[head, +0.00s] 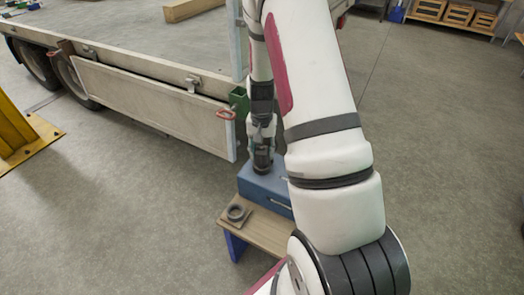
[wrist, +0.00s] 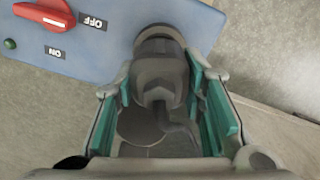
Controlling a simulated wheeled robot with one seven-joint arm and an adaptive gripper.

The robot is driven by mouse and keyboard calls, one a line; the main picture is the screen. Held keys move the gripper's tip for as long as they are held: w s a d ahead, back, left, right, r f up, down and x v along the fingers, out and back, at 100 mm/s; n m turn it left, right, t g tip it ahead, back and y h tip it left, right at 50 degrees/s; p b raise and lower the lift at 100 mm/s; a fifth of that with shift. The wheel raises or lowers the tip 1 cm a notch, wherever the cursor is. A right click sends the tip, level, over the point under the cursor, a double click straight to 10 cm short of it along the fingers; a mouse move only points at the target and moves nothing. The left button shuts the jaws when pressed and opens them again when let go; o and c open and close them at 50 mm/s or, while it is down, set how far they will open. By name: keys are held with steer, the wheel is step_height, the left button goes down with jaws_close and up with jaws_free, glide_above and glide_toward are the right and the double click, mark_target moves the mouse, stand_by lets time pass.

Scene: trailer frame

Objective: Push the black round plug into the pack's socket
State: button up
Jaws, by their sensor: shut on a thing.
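The black round plug (wrist: 160,75) is between the teal-padded fingers of my gripper (wrist: 165,95) in the wrist view, and the gripper is shut on it. Its far end meets the top edge region of the blue pack (wrist: 120,30); the socket itself is hidden behind the plug, so I cannot tell how deep the plug sits. In the head view my gripper (head: 262,160) points down at the left part of the blue pack (head: 268,188), and the arm hides the pack's right part.
The pack has a red switch (wrist: 45,14) with OFF and ON labels and a green button (wrist: 10,44). It stands on a small wooden bench (head: 262,232) beside a dark ring (head: 236,213). The trailer bed (head: 150,75) is close behind, with a yellow stand (head: 15,130) at left.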

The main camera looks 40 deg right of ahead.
steer(key=shift+f+b, duration=0.3)
steer(key=shift+f, duration=0.2)
steer(key=o, duration=1.2)
steer(key=shift+r, duration=0.1)
steer(key=shift+r+p, duration=2.55)
steer(key=shift+r, duration=0.9)
